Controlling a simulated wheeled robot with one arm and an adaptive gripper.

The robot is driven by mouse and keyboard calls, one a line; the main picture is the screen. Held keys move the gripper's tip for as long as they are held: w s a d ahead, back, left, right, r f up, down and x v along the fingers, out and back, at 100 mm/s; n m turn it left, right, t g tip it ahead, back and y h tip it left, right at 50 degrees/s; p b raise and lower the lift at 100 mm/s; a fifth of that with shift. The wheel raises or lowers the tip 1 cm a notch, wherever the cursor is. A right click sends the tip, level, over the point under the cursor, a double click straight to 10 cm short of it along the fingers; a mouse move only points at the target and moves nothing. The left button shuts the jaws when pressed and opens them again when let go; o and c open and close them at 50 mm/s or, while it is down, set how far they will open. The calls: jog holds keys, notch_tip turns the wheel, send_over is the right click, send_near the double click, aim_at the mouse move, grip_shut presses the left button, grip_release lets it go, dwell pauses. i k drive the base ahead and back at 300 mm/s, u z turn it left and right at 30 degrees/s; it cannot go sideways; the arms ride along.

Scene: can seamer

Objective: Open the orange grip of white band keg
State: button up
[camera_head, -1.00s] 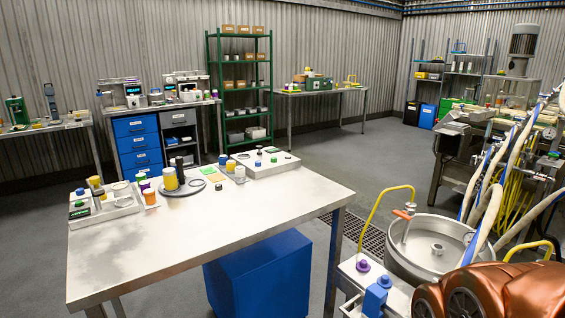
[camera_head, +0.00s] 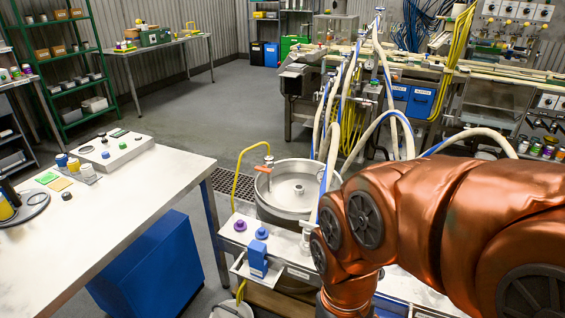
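A large round steel keg (camera_head: 285,205) stands behind the small bench, left of my copper arm. An orange grip (camera_head: 263,169) sits on the upright fitting at its left rim, with a yellow hose running down beside it. The grip looks roughly level. I cannot make out a white band on this keg. Part of another round vessel (camera_head: 232,311) shows at the bottom edge, with a yellow hose by it. My arm fills the right side and bends down out of the frame. My gripper is not in view.
A small bench (camera_head: 240,222) with a purple knob (camera_head: 240,225) and a blue block (camera_head: 258,258) stands in front of the keg. A white table (camera_head: 120,200) is at left, with a blue bin (camera_head: 150,265) under it. Pale hoses (camera_head: 335,130) arch behind the keg. Floor is clear at the back left.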

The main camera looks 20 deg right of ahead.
aim_at(264, 168)
jog(key=u, duration=0.3)
jog(key=k, duration=1.05)
jog(key=z, duration=0.35)
jog(key=i, duration=0.75)
jog(key=u, duration=0.65)
jog(key=i, duration=0.8)
jog(key=u, duration=0.9)
